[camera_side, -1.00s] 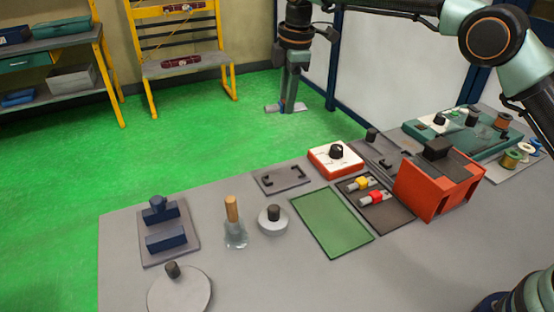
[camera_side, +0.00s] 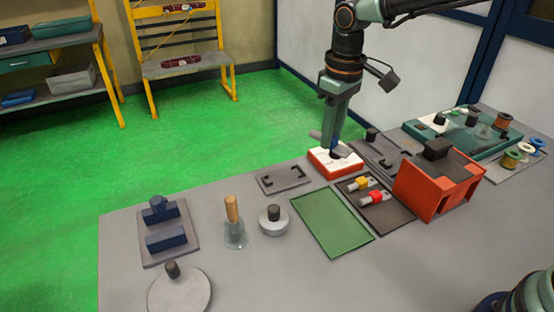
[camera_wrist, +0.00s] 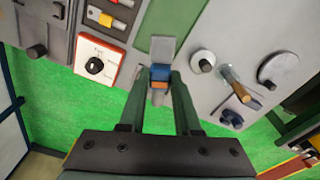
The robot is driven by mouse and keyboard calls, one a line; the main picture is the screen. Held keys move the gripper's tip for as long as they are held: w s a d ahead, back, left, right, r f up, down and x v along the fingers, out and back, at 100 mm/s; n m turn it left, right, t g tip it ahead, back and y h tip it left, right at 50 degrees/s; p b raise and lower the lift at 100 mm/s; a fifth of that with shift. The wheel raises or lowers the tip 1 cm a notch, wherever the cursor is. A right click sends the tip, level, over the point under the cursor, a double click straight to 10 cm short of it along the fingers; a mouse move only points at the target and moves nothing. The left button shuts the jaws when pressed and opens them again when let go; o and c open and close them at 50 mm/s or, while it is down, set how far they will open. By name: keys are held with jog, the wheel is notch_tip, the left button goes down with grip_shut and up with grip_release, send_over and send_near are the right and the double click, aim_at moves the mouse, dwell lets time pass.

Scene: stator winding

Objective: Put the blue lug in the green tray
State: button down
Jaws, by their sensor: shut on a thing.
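My gripper (camera_side: 334,148) is shut on the blue lug, a grey metal piece with a blue band. The lug (camera_wrist: 160,72) is clear between the fingertips (camera_wrist: 159,80) in the wrist view. In the side view the fingers hide most of it, and it appears in front of the red-and-white knob box. The green tray (camera_side: 332,222) is a flat, empty rectangle on the table, nearer the camera than my gripper. It also shows at the top of the wrist view (camera_wrist: 172,16), beyond the lug.
A dark tray (camera_side: 388,215) with a yellow-banded and a red-banded lug adjoins the green tray. The red-and-white knob box (camera_side: 322,167) stands behind it. An orange box (camera_side: 425,190) stands to the right. A wooden-handled brush (camera_side: 232,210) and a knobbed disc (camera_side: 275,226) stand left.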

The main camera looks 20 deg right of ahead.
aim_at(321, 206)
notch_tip(321, 206, down, 18)
jog(key=shift+r, duration=0.15)
dwell(0.3)
jog(key=c, duration=0.6)
grip_release()
